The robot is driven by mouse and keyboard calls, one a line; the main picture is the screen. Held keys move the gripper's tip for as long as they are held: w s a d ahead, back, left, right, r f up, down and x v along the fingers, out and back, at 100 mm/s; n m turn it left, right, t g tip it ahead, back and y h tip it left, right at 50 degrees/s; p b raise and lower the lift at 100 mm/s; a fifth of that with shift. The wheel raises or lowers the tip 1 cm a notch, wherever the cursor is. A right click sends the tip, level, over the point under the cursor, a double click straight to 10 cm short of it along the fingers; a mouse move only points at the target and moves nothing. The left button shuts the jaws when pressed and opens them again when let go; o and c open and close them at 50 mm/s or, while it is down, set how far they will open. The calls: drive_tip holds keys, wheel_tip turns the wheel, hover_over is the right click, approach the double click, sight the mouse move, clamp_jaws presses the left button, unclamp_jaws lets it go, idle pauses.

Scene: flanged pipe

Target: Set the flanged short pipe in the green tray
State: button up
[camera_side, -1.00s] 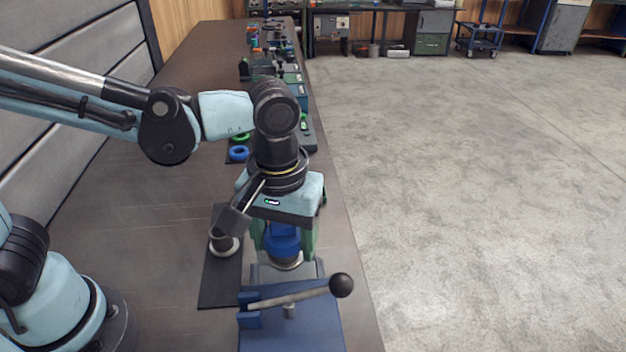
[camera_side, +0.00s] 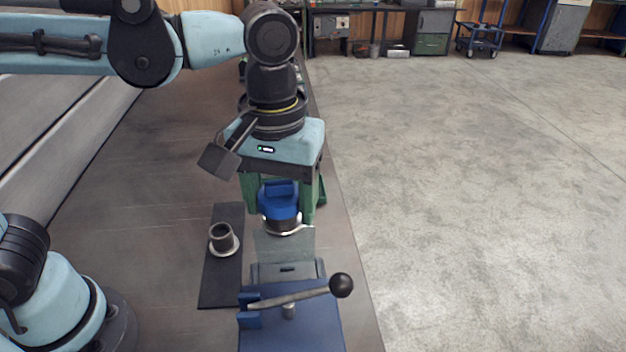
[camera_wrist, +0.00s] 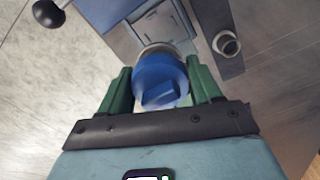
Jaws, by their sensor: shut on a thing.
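My gripper (camera_side: 281,214) has green fingers and is shut on a blue-topped round part (camera_side: 281,200) with a pale metal flange at its lower end. It holds this part upright above and just behind the blue vise (camera_side: 292,318). The blue part also shows between the fingers in the wrist view (camera_wrist: 160,78). A grey flanged short pipe (camera_side: 222,238) stands flange down on a dark mat (camera_side: 219,285), left of my gripper and apart from it. The pipe shows at the upper right of the wrist view (camera_wrist: 226,43). I cannot make out a green tray; my gripper and arm hide the bench behind.
The vise has a lever with a black ball knob (camera_side: 341,285) reaching right, and grey jaws (camera_side: 288,271) at its back. The bench (camera_side: 150,215) is bare left of the mat. Its right edge drops to the concrete floor (camera_side: 470,190).

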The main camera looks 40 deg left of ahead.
drive_tip(key=shift+r, duration=0.1)
drive_tip(key=w+a+f+n, duration=0.2)
drive_tip(key=w+a+n, duration=0.1)
drive_tip(key=w+a, duration=0.5)
drive_tip(key=w+a+f+n, duration=0.1)
drive_tip(key=w+a+n, duration=0.1)
drive_tip(key=w+a, duration=0.6)
drive_tip(key=w, duration=0.3)
drive_tip(key=shift+f+n, duration=0.4)
drive_tip(key=shift+f, duration=0.15)
drive_tip(key=shift+f, duration=1.05)
drive_tip(key=shift+f, duration=4)
idle(0.4)
